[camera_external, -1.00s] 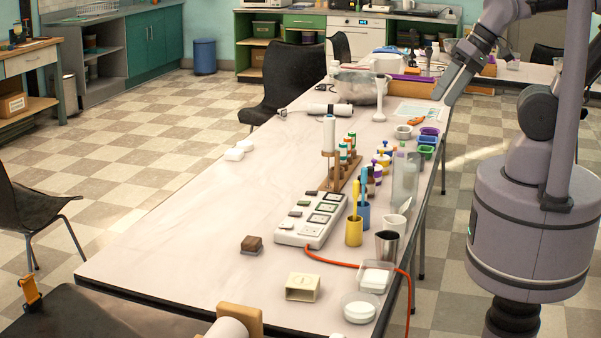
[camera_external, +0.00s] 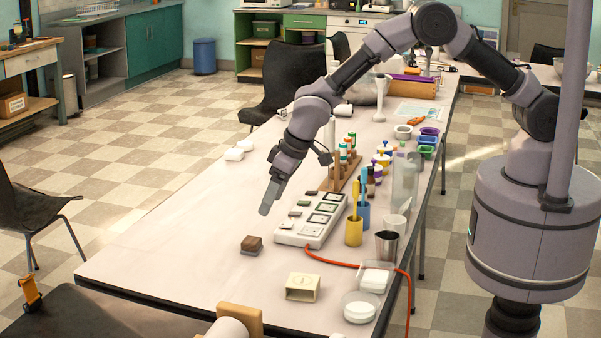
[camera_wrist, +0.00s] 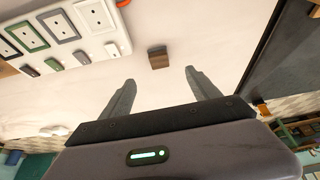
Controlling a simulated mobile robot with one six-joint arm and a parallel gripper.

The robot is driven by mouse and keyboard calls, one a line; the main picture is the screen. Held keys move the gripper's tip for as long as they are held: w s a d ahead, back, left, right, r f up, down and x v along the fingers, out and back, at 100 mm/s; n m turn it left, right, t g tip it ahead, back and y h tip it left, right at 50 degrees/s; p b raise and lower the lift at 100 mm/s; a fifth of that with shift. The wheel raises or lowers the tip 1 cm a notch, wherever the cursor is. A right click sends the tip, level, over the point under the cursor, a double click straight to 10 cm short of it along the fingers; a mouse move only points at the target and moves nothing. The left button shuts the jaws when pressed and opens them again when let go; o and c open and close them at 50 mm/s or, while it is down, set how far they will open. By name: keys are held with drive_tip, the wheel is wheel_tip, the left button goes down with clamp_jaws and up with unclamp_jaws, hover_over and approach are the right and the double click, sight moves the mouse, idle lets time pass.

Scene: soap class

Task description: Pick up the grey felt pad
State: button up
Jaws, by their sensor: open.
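A small block with a brown top (camera_external: 252,242) and a thin grey layer under it (camera_external: 249,252) lies on the table left of the white switch panel. The grey layer may be the felt pad; I see no other clear grey pad. In the wrist view the brown block (camera_wrist: 158,57) shows ahead, between the lines of the two fingers. My gripper (camera_external: 266,208) points down above the table, behind the block and apart from it. In the wrist view my gripper (camera_wrist: 159,77) is open with nothing between its fingers.
The white switch panel (camera_external: 290,235) stands right of the block, with an orange cable (camera_external: 340,264) running from it. A cream hollow box (camera_external: 303,287) and yellow cup (camera_external: 354,231) stand farther right. The table (camera_external: 180,235) left of the block is clear.

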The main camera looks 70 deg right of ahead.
drive_tip(key=b, duration=0.2)
hover_over(256, 241)
drive_tip(key=s, duration=0.2)
wheel_tip(256, 241, down, 8)
drive_tip(key=shift+w+r, duration=0.15)
drive_tip(key=shift+r, duration=0.1)
drive_tip(key=b+x, duration=0.1)
drive_tip(key=x, duration=0.2)
drive_tip(key=b+x, duration=0.1)
drive_tip(key=x, duration=0.1)
drive_tip(key=shift+s+d+f+b, duration=0.15)
drive_tip(key=shift+s+f+b, duration=0.1)
drive_tip(key=shift+b, duration=0.05)
drive_tip(key=shift+r, duration=0.15)
drive_tip(key=c, duration=1.5)
